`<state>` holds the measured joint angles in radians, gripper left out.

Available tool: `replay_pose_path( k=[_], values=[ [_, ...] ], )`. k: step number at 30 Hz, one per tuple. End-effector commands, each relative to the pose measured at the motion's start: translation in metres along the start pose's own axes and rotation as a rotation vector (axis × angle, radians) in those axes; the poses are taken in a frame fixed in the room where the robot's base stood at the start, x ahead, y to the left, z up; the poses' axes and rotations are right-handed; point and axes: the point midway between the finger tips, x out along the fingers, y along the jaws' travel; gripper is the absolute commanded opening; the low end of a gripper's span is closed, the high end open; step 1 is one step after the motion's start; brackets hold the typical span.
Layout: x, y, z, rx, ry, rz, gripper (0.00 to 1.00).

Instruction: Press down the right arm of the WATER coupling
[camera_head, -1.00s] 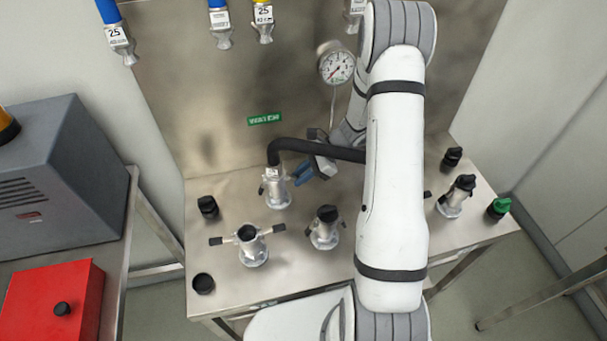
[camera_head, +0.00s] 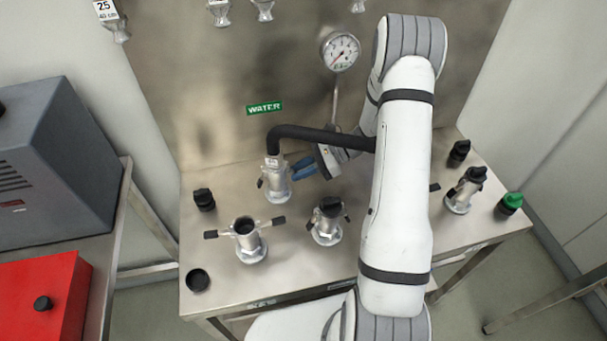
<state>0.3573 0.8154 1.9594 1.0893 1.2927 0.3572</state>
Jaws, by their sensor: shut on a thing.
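The WATER coupling (camera_head: 275,184) stands upright at the back of the steel bench, under the green WATER sign (camera_head: 264,108). A black hose (camera_head: 320,136) joins its top and runs right, behind my arm. Its left arm (camera_head: 260,182) hangs down along its body. Its right arm is hidden by my blue-fingered gripper (camera_head: 297,172), which comes from the right with its tips at the coupling's right side. The fingers look close together and shut at that arm; the grip itself is too small to see clearly.
An open coupling (camera_head: 248,240) with both arms spread stands front left. Capped couplings stand at front middle (camera_head: 326,222) and at right (camera_head: 463,192). Black caps and a green cap (camera_head: 511,202) sit on the bench. A pressure gauge (camera_head: 340,51) is on the back panel.

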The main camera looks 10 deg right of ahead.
Motion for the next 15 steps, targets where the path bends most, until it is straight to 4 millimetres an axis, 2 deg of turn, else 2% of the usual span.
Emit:
replay_pose_path(
  k=[6, 15],
  values=[
    [0.0061, -0.0003, -0.0035, -0.001, -0.113, 0.001, 0.0],
    [0.0071, -0.0003, -0.0016, -0.001, -0.175, 0.001, 0.0]
  ],
)
